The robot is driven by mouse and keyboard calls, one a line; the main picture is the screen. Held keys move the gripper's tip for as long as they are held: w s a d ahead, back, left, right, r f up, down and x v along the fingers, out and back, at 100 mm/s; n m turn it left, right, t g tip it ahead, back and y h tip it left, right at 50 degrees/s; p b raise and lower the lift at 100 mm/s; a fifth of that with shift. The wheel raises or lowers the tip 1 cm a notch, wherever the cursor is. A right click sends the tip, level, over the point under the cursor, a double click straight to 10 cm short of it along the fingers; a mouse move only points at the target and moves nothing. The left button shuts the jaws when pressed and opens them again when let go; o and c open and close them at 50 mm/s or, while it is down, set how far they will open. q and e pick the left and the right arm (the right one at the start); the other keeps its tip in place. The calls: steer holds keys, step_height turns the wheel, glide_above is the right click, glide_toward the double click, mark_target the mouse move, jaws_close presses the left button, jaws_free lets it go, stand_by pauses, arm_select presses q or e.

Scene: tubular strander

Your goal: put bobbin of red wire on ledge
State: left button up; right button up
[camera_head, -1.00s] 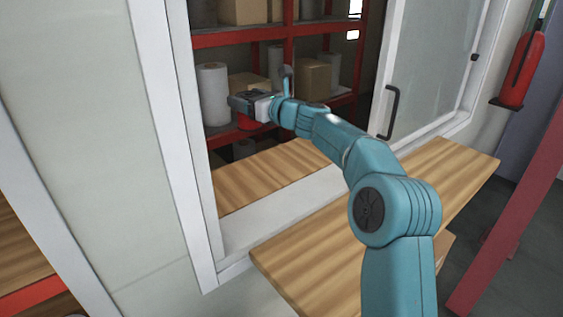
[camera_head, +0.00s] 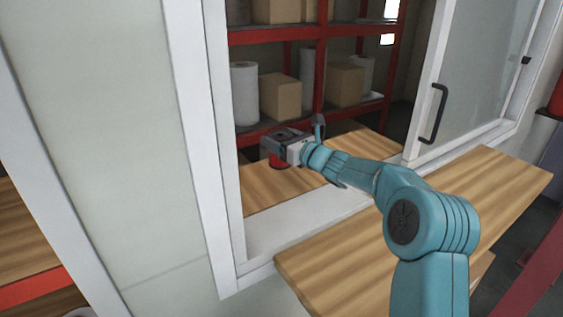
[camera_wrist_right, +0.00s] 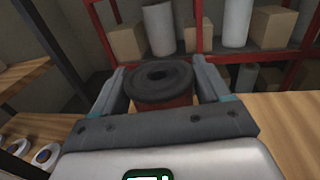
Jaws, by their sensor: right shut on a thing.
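The bobbin of red wire (camera_head: 279,160) shows red below my right gripper (camera_head: 276,142) in the head view. In the right wrist view, its dark round flange with a centre hole (camera_wrist_right: 161,84) sits between the two fingers of my right gripper (camera_wrist_right: 158,80), which is shut on it. The bobbin is upright, over the inner wooden ledge (camera_head: 262,192) behind the window opening. I cannot tell whether its bottom touches the wood. My left gripper is not in view.
A second wooden board (camera_head: 335,265) lies on the near side of the white window frame (camera_head: 300,222). A red shelf rack (camera_head: 265,37) with boxes and white rolls stands behind. A sliding glass pane with a black handle (camera_head: 433,112) is to the right.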

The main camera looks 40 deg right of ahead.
step_height(320, 180, down, 5)
steer(key=shift+d+f, duration=0.1)
steer(key=shift+f, duration=0.05)
steer(key=shift+s, duration=0.2)
steer(key=o, duration=1.3)
steer(key=shift+w+f, duration=0.1)
steer(key=shift+w, duration=0.1)
steer(key=shift+s, duration=0.15)
steer(key=s+b, duration=0.1)
steer(key=s, duration=0.2)
steer(key=s+b, duration=0.1)
steer(key=s, duration=0.3)
steer(key=s+b, duration=0.1)
steer(key=s, duration=0.3)
steer(key=shift+d, duration=0.25)
steer(key=shift+s, duration=0.5)
